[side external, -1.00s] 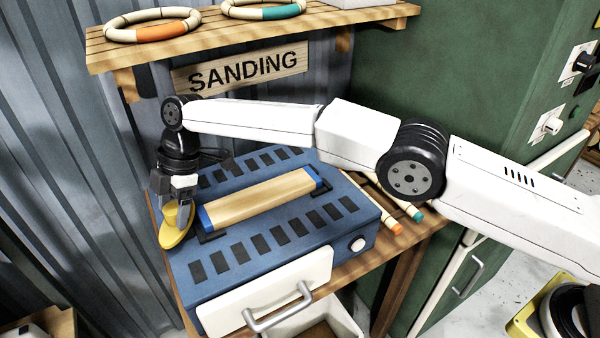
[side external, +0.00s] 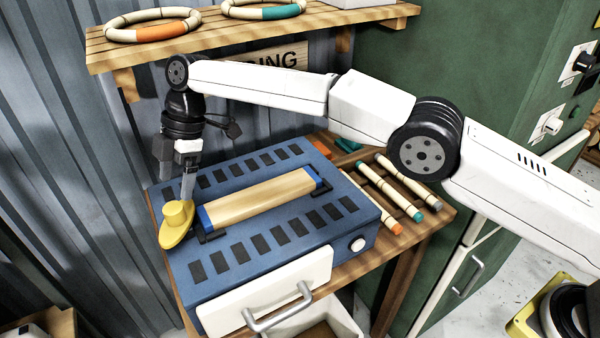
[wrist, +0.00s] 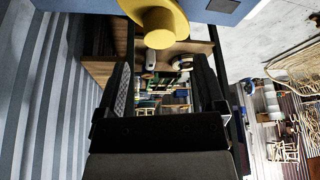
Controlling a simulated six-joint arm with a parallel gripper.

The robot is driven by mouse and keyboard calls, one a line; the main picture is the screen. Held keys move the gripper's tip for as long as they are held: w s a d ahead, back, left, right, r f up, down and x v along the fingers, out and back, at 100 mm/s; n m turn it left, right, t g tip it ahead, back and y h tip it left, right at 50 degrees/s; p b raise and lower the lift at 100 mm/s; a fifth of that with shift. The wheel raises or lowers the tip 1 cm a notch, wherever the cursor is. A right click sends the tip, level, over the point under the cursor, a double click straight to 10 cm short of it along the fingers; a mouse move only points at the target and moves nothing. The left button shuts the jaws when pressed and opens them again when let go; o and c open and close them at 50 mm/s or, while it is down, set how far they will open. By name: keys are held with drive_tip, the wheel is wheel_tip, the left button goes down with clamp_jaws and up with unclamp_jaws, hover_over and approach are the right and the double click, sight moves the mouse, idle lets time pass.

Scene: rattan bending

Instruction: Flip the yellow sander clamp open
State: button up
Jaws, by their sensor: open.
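The yellow clamp (side external: 176,225) is a flat oval plate with a round knob on top, at the left end of the blue sander (side external: 280,243). It lies flat against the sander's left edge. In the wrist view the yellow clamp (wrist: 160,20) shows at the top, just beyond the fingertips. My gripper (side external: 182,180) points down, a little above and behind the knob. Its two fingers stand apart with nothing between them in the wrist view (wrist: 168,70). Contact with the knob cannot be told.
A wooden block with blue ends (side external: 262,197) sits on the sander. Several rattan sticks (side external: 378,188) lie on the table to the right. A white drawer front (side external: 265,290) with a handle juts at the front.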

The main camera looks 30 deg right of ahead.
drive_tip(key=shift+v, duration=0.85)
drive_tip(key=shift+f, duration=0.1)
drive_tip(key=m, duration=0.1)
drive_tip(key=m+h, duration=0.1)
drive_tip(key=m, duration=0.1)
drive_tip(key=s+m+t, duration=0.1)
drive_tip(key=m, duration=0.1)
drive_tip(key=shift+a+f, duration=0.3)
drive_tip(key=shift+a, duration=0.05)
drive_tip(key=m, duration=0.2)
drive_tip(key=m+t+h, duration=0.1)
drive_tip(key=m, duration=0.2)
drive_tip(key=shift+s+a+f+m+t+h, duration=0.15)
drive_tip(key=shift+s+a+m+t+h, duration=0.15)
drive_tip(key=shift+s+a+m+h, duration=0.1)
drive_tip(key=m, duration=0.2)
drive_tip(key=m+t, duration=0.1)
drive_tip(key=s+m+h, duration=0.1)
drive_tip(key=m, duration=0.1)
drive_tip(key=shift+a+m+t, duration=0.3)
drive_tip(key=m, duration=0.1)
drive_tip(key=s+m+t, duration=0.1)
drive_tip(key=m, duration=0.1)
drive_tip(key=a+r+m, duration=0.1)
drive_tip(key=m, duration=0.1)
drive_tip(key=shift+s+t+h, duration=0.15)
drive_tip(key=shift+t+h, duration=0.15)
drive_tip(key=shift+t, duration=0.1)
drive_tip(key=shift+f, duration=0.1)
